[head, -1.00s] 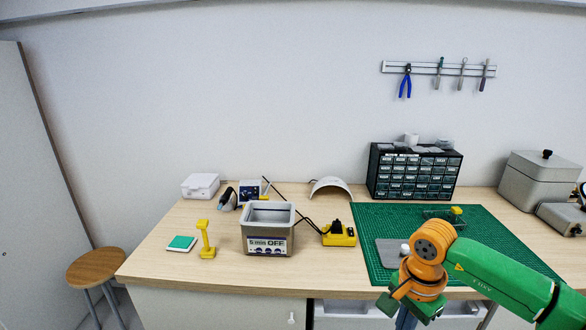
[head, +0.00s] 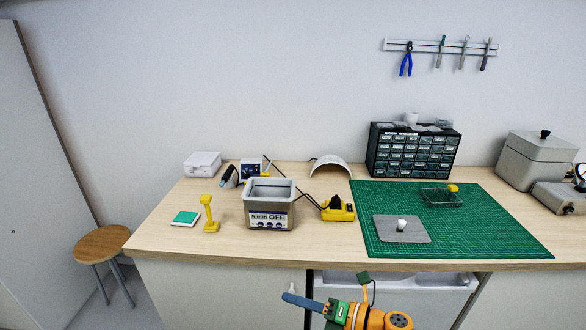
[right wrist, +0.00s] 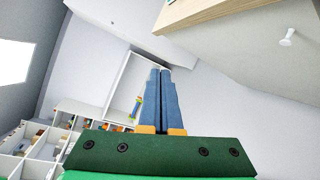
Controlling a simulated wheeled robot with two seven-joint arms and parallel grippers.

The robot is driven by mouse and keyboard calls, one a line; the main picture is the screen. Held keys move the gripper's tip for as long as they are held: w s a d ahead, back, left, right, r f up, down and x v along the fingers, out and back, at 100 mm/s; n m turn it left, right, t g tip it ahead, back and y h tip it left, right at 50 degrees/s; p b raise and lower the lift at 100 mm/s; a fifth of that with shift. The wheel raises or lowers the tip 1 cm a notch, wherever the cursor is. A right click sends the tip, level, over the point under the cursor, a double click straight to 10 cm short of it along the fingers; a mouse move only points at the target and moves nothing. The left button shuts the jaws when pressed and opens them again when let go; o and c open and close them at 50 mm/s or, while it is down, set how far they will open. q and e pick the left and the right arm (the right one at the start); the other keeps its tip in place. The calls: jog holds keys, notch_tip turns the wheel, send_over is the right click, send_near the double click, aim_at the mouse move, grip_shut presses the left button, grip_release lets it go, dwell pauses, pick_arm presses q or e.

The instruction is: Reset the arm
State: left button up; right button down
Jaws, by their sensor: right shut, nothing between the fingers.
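My right gripper (head: 287,297) is low in the head view, in front of the bench and below its front edge. Its blue fingers point left and the green and orange wrist is behind them at the bottom edge. In the right wrist view the two blue fingers (right wrist: 160,72) lie side by side, shut with nothing between them. My left gripper is not in view.
The wooden bench (head: 170,240) has a front edge above my right gripper. On it are a green mat (head: 490,225) with a grey pad (head: 390,232), an ultrasonic cleaner (head: 268,218) and a yellow stand (head: 209,214). A stool (head: 102,243) stands left.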

jog(key=d+f+m+t+h, duration=0.5)
jog(key=d+f+m+h, duration=0.25)
jog(key=f+m, duration=0.7)
jog(key=s+d+f+m+g+h, duration=0.2)
jog(key=s+d+f+m+h, duration=0.3)
jog(key=s+f+m, duration=0.4)
jog(key=s+d+f+m+g, duration=0.2)
jog(key=s+f+m+g, duration=0.1)
jog(key=s, duration=0.7)
jog(key=s+d+f+m+g+h, duration=0.1)
jog(key=s+f, duration=0.4)
jog(key=s, duration=0.5)
jog(key=s+d+f+m+g+h, duration=0.1)
jog(key=s+d+f+m+g, duration=0.2)
jog(key=s, duration=0.7)
jog(key=f+m+g, duration=0.1)
jog(key=m+g, duration=0.1)
jog(key=m, duration=0.1)
jog(key=shift+f, duration=0.3)
